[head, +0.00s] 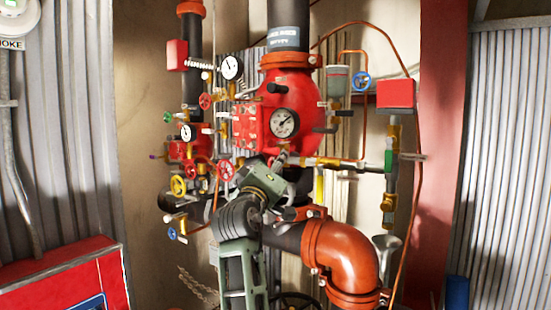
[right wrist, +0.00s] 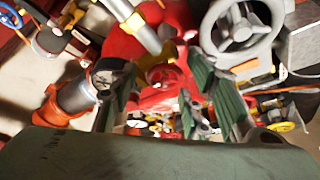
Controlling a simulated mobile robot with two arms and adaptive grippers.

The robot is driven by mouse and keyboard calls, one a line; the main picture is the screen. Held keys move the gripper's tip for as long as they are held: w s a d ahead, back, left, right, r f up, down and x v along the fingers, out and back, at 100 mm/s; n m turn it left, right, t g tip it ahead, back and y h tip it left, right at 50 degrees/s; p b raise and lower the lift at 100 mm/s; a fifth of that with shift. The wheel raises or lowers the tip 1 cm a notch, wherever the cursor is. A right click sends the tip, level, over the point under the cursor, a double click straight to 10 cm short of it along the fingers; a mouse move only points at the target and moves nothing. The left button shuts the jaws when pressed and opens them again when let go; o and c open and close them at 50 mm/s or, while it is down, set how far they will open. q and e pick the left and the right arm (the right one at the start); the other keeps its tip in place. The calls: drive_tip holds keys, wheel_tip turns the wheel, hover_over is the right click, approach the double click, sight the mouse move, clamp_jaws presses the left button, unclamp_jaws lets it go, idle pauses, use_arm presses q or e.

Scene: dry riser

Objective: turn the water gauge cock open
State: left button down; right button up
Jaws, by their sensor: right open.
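My left gripper is not in view.
A horizontal pipe (head: 335,163) runs right of my gripper. A large orange elbow (head: 345,257) is below right. A grey handwheel (right wrist: 240,32) shows in the wrist view.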

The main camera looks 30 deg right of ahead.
drive_tip(key=shift+w+d+r, duration=0.1)
drive_tip(key=shift+w+d, duration=0.05)
drive_tip(key=shift+w, duration=0.1)
drive_tip(key=c, duration=1)
drive_tip(key=shift+r+n+y, duration=0.2)
drive_tip(key=shift+n+y, duration=0.2)
drive_tip(key=shift+n, duration=0.7)
drive_tip(key=o, duration=1)
